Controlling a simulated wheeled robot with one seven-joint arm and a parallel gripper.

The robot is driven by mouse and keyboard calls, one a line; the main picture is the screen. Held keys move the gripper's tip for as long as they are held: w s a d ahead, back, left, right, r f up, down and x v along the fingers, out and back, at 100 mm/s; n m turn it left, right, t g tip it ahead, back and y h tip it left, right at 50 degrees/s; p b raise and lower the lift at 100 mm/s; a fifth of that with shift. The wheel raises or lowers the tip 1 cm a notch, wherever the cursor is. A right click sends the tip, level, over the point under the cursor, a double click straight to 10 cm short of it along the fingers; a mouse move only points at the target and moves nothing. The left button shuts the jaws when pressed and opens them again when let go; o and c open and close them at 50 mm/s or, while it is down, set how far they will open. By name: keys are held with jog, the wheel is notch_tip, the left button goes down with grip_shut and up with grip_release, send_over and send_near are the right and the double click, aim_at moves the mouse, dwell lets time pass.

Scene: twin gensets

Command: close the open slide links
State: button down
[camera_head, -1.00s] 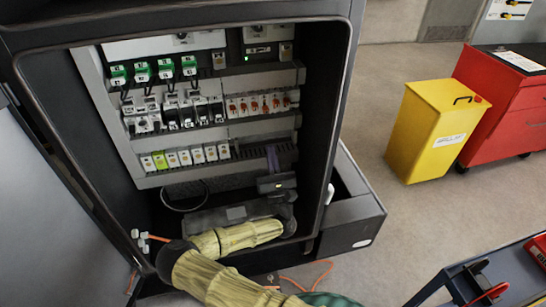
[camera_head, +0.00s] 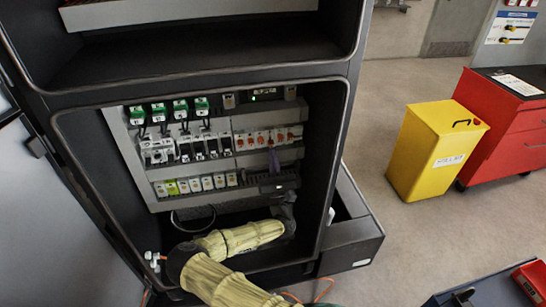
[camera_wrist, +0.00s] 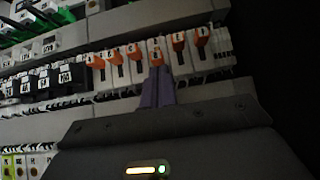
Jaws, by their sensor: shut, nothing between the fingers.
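The slide links (camera_head: 268,139) are a row of white modules with orange sliders at the right of the middle rail. They also show in the wrist view (camera_wrist: 122,72), where most orange sliders sit near the module tops. The slider above my fingers (camera_wrist: 157,57) looks a little lower than its neighbours. My gripper (camera_head: 273,152) is shut and empty, its thin purple fingers pointing up at the lower part of the row. In the wrist view the gripper (camera_wrist: 157,74) is just under that lower slider and covers part of its module. I cannot tell whether they touch.
Green-topped modules (camera_head: 181,109) and black-and-white breakers (camera_head: 190,147) fill the left of the panel. A terminal row (camera_head: 200,184) runs below. The cabinet's side wall (camera_head: 323,150) stands close right of my arm. A yellow bin (camera_head: 432,155) and red cabinet (camera_head: 505,125) stand farther right.

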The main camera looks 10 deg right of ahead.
aim_at(271, 144)
jog(key=shift+w, duration=0.1)
jog(key=shift+a, duration=0.1)
jog(key=shift+r+b, duration=0.45)
jog(key=shift+r, duration=0.8)
